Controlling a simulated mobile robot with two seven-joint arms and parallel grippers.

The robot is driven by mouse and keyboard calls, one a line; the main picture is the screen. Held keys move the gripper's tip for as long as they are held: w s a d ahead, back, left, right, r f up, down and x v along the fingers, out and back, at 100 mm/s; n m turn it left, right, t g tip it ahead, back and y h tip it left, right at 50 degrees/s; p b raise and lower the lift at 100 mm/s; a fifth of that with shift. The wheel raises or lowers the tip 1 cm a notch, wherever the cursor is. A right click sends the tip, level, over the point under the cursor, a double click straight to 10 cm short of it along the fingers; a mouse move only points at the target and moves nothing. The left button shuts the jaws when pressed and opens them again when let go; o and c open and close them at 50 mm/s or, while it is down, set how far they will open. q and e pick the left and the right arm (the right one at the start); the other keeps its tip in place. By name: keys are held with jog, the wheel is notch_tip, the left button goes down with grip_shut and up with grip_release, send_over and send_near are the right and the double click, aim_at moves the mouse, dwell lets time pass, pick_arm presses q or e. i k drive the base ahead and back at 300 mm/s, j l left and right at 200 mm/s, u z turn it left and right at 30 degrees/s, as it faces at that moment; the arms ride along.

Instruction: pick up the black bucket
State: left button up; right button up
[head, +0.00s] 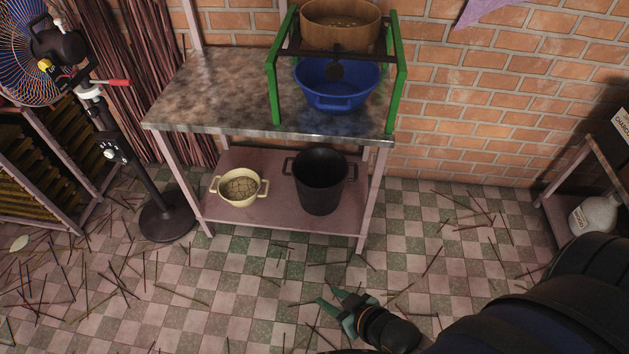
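The black bucket (321,182) stands upright on the lower shelf (270,205) of a metal-topped table, at its right end. It has a handle on each side, and its inside looks dark. My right gripper (328,296) reaches in from the lower right, over the tiled floor in front of the table. Its teal fingers look spread apart with nothing between them. It is below the bucket in the picture and apart from it. My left gripper is not in view.
A cream pot (239,188) sits left of the bucket on the same shelf. The tabletop (225,90) overhangs the shelf, and a blue basin (337,84) stands on it inside a green frame (397,75). A fan stand (165,217) is at left. Sticks litter the floor.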

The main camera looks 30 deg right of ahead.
aim_at(320, 174)
jog(key=l+u, duration=0.25)
jog(key=l, duration=1.65)
jog(key=i+l+u, duration=0.15)
jog(key=l, duration=0.8)
